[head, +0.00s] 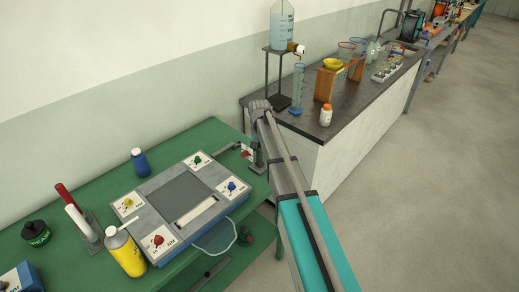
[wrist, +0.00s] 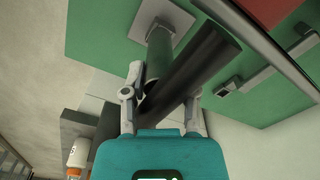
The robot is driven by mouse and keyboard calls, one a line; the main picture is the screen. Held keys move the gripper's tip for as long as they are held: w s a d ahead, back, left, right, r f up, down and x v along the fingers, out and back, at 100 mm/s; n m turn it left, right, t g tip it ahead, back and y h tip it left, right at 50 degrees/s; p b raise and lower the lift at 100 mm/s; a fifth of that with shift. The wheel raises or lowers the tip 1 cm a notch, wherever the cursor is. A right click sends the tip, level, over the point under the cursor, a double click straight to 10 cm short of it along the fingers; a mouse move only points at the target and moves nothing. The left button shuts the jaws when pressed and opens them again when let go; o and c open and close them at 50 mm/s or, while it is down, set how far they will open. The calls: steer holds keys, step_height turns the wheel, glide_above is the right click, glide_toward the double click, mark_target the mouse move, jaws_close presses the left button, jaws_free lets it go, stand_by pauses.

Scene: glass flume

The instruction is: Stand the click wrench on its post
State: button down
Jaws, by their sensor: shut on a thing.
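My gripper (wrist: 163,93) is closed around a dark tube, which I take to be the click wrench (wrist: 203,62). The wrench runs tilted from between the fingers up to the right in the wrist view. A grey-green round post (wrist: 159,52) on a pale square base plate (wrist: 178,28) stands beside the wrench and crosses behind it. I cannot tell whether they touch. In the head view my arm reaches to the right end of the green bench (head: 215,135), where a small upright (head: 256,156) shows. My fingertips and the wrench are not clear there.
A grey device with coloured knobs (head: 184,190) fills the bench's middle. A blue bottle (head: 140,162) and a yellow can (head: 124,252) stand beside it. The dark counter (head: 344,98) behind my arm carries a white bottle (head: 326,115) and glassware. Open floor lies to the right.

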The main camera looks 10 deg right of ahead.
steer(key=shift+f, duration=0.15)
steer(key=shift+c, duration=1.5)
jaws_free()
step_height(320, 180, up, 7)
steer(key=p, duration=0.7)
steer(key=shift+r+n, duration=0.2)
steer(key=shift+n, duration=0.8)
steer(key=shift+a+r+n+p, duration=0.1)
steer(key=shift+r+n+p, duration=0.25)
steer(key=shift+n, duration=0.8)
steer(key=shift+a+r+n+p, duration=0.1)
steer(key=shift+r+n+p, duration=0.2)
steer(key=shift+n, duration=0.85)
steer(key=shift+n, duration=0.3)
